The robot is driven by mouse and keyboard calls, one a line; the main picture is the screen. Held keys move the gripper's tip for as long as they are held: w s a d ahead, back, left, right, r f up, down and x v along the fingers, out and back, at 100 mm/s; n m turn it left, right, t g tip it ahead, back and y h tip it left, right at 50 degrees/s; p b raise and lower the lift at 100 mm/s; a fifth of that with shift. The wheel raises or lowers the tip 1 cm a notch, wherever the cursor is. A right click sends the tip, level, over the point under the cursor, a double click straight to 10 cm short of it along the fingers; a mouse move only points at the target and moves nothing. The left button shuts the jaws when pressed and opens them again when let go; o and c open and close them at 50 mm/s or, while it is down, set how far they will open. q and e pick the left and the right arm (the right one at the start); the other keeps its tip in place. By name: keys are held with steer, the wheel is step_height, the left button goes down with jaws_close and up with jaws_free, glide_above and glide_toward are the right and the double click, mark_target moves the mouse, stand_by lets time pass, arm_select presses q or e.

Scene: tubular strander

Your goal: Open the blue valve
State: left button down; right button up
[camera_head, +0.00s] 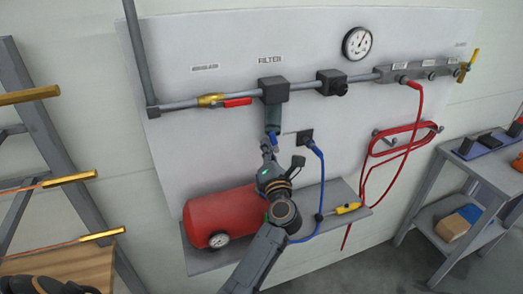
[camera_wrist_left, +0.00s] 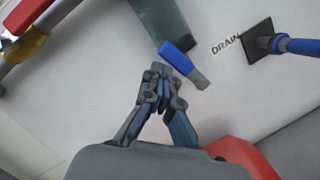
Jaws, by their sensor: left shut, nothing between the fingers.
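The blue valve handle (camera_head: 272,138) hangs just under the filter (camera_head: 273,90) on the wall panel. In the left wrist view the blue handle (camera_wrist_left: 177,57) lies slanted, with a grey metal end toward the lower right and the filter's dark body (camera_wrist_left: 160,15) above it. My left gripper (camera_head: 267,150) is shut and empty, just below the handle. In the left wrist view its closed fingertips (camera_wrist_left: 160,76) are at the handle's lower left side, very close. I cannot tell whether they touch. My right gripper is not in view.
A red tank (camera_head: 222,214) sits on the shelf below, beside my left arm. A blue hose (camera_head: 319,175) runs from the drain port (camera_head: 305,138) to the right. A red-handled valve (camera_head: 237,102) is on the pipe at upper left. Coiled red hose (camera_head: 400,142) hangs farther right.

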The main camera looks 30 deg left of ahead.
arm_select(q)
steer(key=shift+w+d+r, duration=0.15)
steer(key=shift+w+r, duration=0.05)
steer(key=shift+w, duration=0.25)
steer(key=shift+d+r, duration=0.1)
steer(key=shift+r, duration=0.05)
steer(key=shift+w+d+r+p, duration=0.1)
steer(key=shift+p, duration=0.25)
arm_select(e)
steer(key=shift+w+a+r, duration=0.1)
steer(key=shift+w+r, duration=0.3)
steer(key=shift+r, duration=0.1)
